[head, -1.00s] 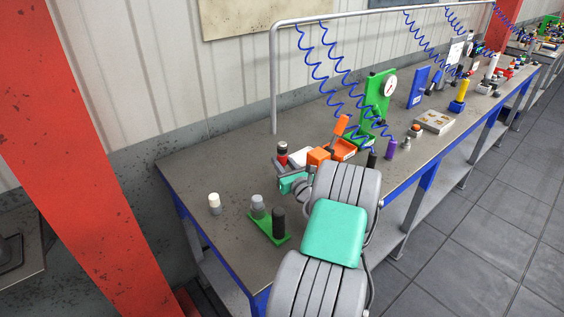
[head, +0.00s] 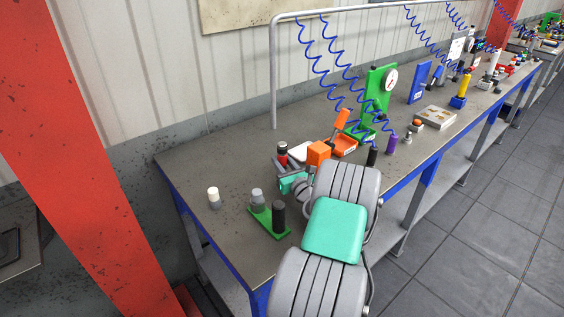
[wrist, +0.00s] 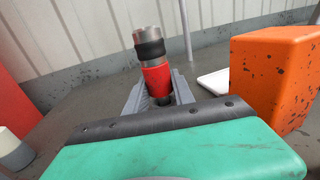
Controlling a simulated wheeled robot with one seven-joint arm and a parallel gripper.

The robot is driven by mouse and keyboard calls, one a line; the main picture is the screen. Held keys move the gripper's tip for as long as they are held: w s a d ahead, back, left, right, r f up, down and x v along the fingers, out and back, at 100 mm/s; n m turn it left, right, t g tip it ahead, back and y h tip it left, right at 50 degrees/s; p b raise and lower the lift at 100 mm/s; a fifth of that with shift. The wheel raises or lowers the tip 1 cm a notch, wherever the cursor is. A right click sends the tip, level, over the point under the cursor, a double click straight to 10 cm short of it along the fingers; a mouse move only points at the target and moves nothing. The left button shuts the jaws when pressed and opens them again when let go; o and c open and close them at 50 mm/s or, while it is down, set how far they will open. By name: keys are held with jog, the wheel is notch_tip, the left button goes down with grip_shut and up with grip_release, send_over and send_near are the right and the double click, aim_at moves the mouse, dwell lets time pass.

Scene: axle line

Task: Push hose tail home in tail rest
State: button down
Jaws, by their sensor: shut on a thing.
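My gripper (wrist: 160,97) is shut on a red cylinder with a black band and a bare metal top, which I take to be the hose tail (wrist: 156,77). It stands up between the grey fingers and leans a little left in the wrist view. Its black lower end shows low between the fingers. In the head view the red hose tail (head: 282,155) shows just beyond my teal wrist. I cannot make out the tail rest: whatever lies under the hose tail is hidden by my fingers and wrist.
An orange block (wrist: 275,78) stands close right of my gripper. A white flat piece (wrist: 214,82) lies behind. A green base (head: 262,222) with grey and black cylinders and a white-topped cylinder (head: 213,198) stand nearer the bench's left end. An orange tray (head: 346,147) sits farther right.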

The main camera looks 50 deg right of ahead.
jog(key=shift+f+b, duration=0.45)
jog(key=shift+f, duration=0.2)
jog(key=c, duration=1.2)
grip_release()
jog(key=shift+o, duration=1)
jog(key=shift+f, duration=0.1)
jog(key=b+v, duration=0.1)
jog(key=v, duration=0.7)
jog(key=shift+a, duration=0.1)
